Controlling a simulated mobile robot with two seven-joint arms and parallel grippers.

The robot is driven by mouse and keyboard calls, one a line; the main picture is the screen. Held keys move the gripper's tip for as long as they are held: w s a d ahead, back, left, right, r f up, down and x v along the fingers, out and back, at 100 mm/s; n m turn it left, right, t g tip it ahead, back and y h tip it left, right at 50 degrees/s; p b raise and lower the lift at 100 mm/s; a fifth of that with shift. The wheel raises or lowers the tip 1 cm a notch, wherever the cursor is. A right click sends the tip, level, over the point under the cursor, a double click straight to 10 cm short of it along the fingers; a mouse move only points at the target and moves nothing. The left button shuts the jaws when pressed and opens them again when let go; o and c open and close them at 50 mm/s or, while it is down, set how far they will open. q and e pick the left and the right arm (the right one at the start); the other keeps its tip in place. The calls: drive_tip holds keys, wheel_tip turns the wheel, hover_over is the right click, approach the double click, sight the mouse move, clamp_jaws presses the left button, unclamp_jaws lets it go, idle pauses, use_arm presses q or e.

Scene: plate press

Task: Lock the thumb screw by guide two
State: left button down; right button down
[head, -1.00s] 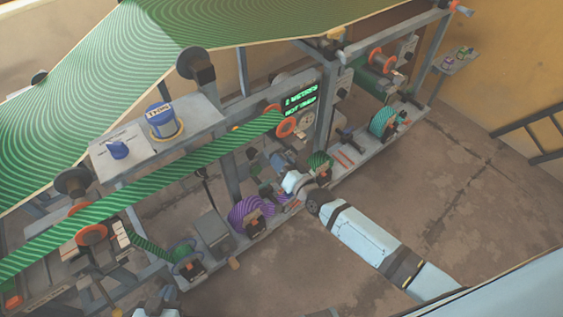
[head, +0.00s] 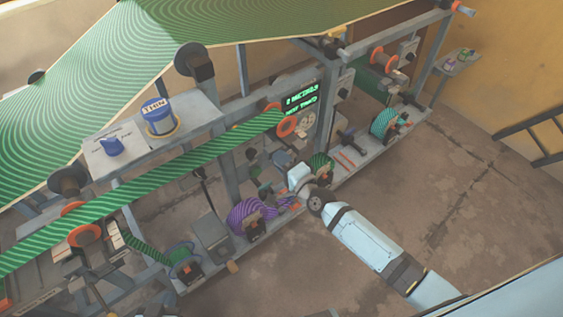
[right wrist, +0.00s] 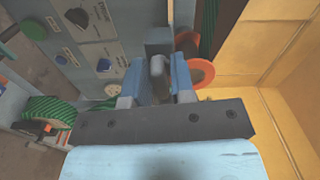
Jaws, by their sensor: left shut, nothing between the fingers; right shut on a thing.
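In the head view my right gripper (head: 284,190) is at the front rail of the press, between the purple-striped roll and a green-striped roll. In the right wrist view my right gripper (right wrist: 156,84) is shut on a small grey upright piece (right wrist: 157,67), which looks like the thumb screw. Its lower part is hidden by the gripper body. I cannot read a guide number on it. In the head view my left gripper (head: 158,306) shows only in part at the bottom edge, low and left, apart from the rolls, with nothing seen in it.
The purple-striped roll (head: 246,216) and the green-striped roll (head: 320,166) flank the right gripper closely. A teal-striped roll (head: 383,123) is further right. A green web (head: 150,190) runs across the press. An orange-rimmed roller (right wrist: 201,73) stands behind the fingers.

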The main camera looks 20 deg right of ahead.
drive_tip(key=shift+m, duration=0.5)
drive_tip(key=c, duration=1.2)
unclamp_jaws()
drive_tip(key=shift+b+v, duration=0.8)
drive_tip(key=shift+v, duration=6.1)
